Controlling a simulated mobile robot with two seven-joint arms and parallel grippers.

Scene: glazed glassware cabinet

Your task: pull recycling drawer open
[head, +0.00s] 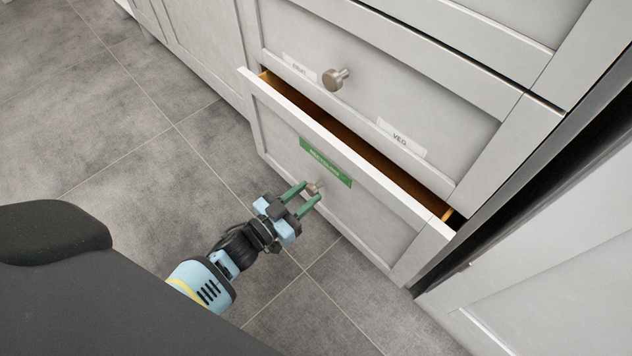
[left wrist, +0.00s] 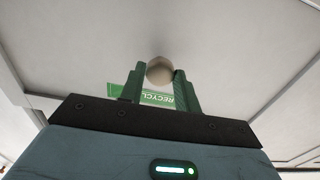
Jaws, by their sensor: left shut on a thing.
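The recycling drawer (head: 282,122) is a pale grey front with a green label (head: 325,162), low in the cabinet. It stands partly open, with a narrow gap along its top showing a brown wooden inside (head: 350,137). Its round metal knob (head: 315,187) sits below the label. My left gripper (head: 308,194) is shut on this knob. In the left wrist view the knob (left wrist: 160,69) is between the green fingers, and the label (left wrist: 155,98) shows behind them, partly hidden. My right gripper is not in view.
Above is a closed drawer with a metal knob (head: 335,79) and a label reading VEG (head: 400,138). A dark vertical gap and a grey panel (head: 560,250) stand at the right. The grey tiled floor (head: 130,110) is clear at the left.

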